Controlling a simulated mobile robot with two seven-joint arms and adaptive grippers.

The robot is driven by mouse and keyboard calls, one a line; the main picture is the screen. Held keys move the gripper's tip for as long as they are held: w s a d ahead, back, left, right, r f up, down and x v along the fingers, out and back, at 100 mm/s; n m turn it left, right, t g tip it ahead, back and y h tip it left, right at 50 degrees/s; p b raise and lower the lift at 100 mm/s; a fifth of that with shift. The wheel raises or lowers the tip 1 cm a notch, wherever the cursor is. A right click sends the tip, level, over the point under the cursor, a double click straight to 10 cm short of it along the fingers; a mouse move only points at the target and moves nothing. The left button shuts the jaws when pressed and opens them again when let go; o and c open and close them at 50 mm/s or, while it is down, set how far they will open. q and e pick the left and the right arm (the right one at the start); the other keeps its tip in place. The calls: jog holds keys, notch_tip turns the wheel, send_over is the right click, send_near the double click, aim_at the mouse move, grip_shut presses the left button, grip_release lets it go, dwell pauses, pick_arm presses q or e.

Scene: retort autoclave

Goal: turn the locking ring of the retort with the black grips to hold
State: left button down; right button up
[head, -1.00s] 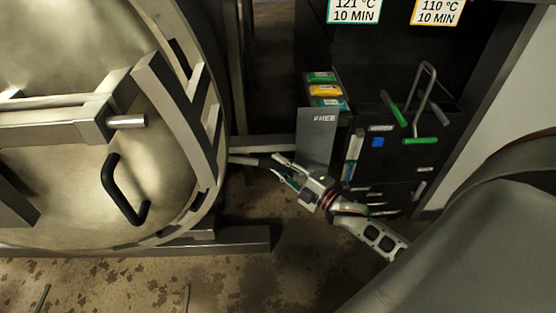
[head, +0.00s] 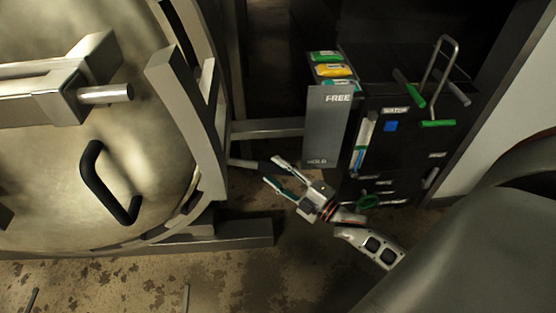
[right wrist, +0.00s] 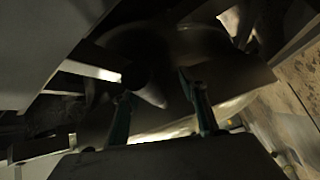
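The retort's steel locking ring (head: 206,140) curves around the pale domed door at the left of the head view. A short rod-like grip (head: 244,163) sticks out right from the ring's lower side. My right gripper (head: 270,169) is open, its fingers spread and pointing left at the grip's end; whether they touch it is unclear. In the right wrist view, a pale-tipped rod (right wrist: 152,92) shows between the two parted fingers (right wrist: 155,88); that view is dark. A grey plate (head: 328,130) reads FREE at top and HOLD at bottom. My left gripper is out of view.
A black bent handle (head: 110,185) and a steel bar with a round pin (head: 105,94) stand out from the door. A black cabinet (head: 400,160) with green-handled tools is behind the right gripper. A steel foot beam (head: 235,233) lies low; the stained floor in front is largely clear.

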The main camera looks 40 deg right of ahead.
jog(key=shift+d+f, duration=0.1)
jog(key=shift+d, duration=0.05)
dwell(0.3)
jog(key=shift+s, duration=0.15)
jog(key=v, duration=1.1)
jog(key=shift+s, duration=0.4)
